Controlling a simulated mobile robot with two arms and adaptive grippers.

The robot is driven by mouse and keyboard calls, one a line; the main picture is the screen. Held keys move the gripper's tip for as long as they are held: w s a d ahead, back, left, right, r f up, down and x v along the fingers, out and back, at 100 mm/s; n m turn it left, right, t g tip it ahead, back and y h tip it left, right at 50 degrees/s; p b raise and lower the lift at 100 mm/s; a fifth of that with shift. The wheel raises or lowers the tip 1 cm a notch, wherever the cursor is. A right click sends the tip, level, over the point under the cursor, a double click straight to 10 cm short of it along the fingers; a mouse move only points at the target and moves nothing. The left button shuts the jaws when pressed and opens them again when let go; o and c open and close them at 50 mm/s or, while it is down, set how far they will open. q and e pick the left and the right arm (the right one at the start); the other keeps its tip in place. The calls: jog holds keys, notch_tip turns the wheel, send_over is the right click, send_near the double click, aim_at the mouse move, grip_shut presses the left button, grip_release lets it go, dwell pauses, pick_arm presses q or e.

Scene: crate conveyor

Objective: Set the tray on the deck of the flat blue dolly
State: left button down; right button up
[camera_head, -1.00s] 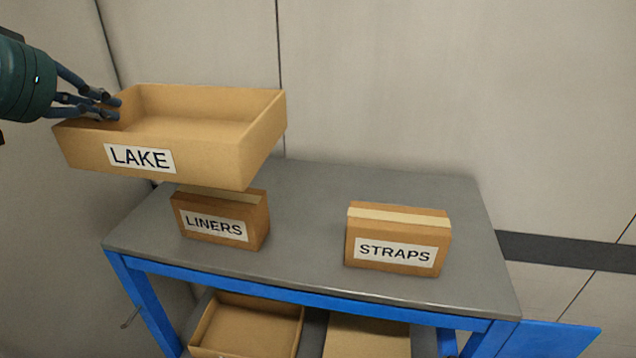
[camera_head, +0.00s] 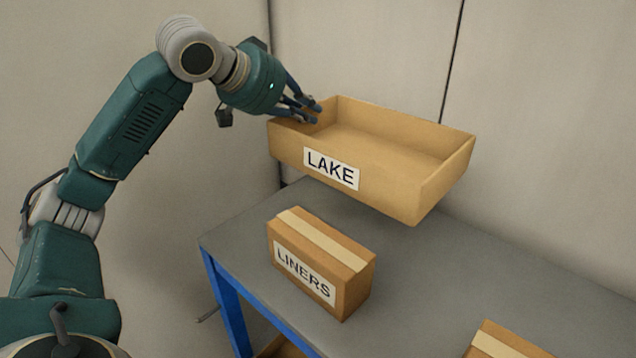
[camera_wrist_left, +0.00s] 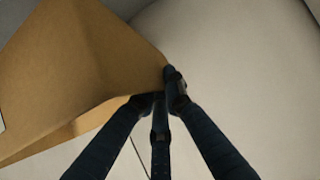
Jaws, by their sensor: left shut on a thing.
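The tray (camera_head: 428,203) is a shallow, open, tan box with a LAKE label on its front. It looks empty and hangs in the air above the grey table. My left gripper (camera_head: 314,108) is shut on its left wall, near the back left corner. In the left wrist view the tray (camera_wrist_left: 75,60) fills the upper left, and the fingers (camera_wrist_left: 165,90) meet at its edge. The flat blue dolly is not recognisable in the current views. My right gripper is not in view.
A closed carton marked LINERS (camera_head: 355,272) stands on the grey table (camera_head: 420,290), below the tray. Another carton (camera_head: 495,345) is cut off at the bottom edge. Pale walls stand close behind the table. The tabletop between the cartons is clear.

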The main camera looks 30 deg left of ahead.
pick_arm(q)
notch_tip(320, 180, down, 7)
jog(key=shift+a+f+b, duration=0.1)
jog(key=shift+b, duration=0.65)
notch_tip(320, 180, down, 5)
jog(key=shift+r+b, duration=0.2)
jog(key=shift+b, duration=0.4)
notch_tip(320, 180, down, 3)
jog(key=shift+b, duration=0.45)
jog(key=shift+w, duration=0.1)
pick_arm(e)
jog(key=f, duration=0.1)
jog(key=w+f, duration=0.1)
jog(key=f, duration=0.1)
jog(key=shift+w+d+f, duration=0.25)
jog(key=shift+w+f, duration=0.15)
pick_arm(q)
jog(key=shift+f, duration=0.1)
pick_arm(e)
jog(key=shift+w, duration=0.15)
